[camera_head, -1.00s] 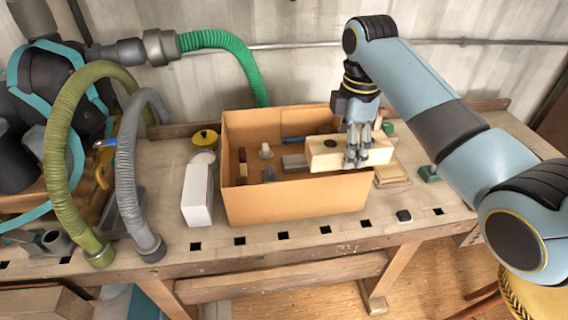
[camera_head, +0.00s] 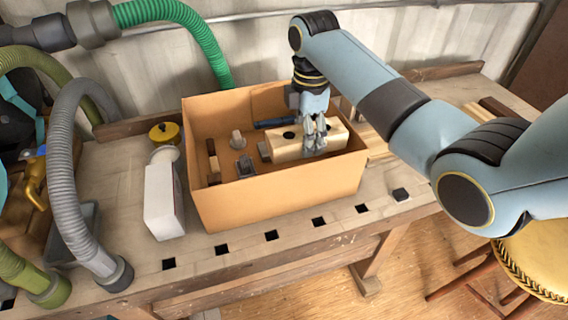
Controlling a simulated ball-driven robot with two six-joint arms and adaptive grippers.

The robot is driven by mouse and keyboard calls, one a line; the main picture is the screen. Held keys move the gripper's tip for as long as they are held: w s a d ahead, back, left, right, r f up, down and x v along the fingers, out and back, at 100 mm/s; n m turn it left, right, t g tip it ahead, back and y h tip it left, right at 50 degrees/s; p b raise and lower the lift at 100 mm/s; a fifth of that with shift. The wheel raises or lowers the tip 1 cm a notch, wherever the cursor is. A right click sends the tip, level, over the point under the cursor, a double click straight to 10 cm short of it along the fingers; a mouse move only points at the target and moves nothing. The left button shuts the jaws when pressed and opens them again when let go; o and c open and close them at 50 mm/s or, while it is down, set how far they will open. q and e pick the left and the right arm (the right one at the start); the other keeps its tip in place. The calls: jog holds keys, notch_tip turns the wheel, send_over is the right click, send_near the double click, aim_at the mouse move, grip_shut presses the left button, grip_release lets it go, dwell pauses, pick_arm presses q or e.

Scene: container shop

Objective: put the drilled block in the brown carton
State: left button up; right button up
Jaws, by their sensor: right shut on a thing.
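The drilled block (camera_head: 285,148) is a pale wooden block with a dark round hole in its top. My right gripper (camera_head: 314,150) is shut on it, with the fingers around its right part. The block is inside the opening of the brown carton (camera_head: 285,197), at the right side, its top near rim height. The carton's front wall hides the block's underside, so I cannot tell whether it touches the floor of the carton. My left gripper is not in view.
The carton also holds a blue tool (camera_head: 274,122) and several small parts. A white box (camera_head: 163,198) and a yellow-lidded container (camera_head: 164,133) stand left of it. Grey (camera_head: 72,170) and green hoses arch at the left.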

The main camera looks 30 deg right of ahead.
notch_tip(320, 180, down, 8)
jog(key=shift+r, duration=0.25)
jog(key=shift+s, duration=0.1)
jog(key=shift+b, duration=0.3)
jog(key=shift+f, duration=0.55)
jog(key=o, duration=1.4)
jog(key=shift+o, duration=0.2)
jog(key=shift+r, duration=0.2)
notch_tip(320, 180, up, 13)
jog(key=shift+f+p, duration=0.15)
jog(key=shift+p, duration=0.15)
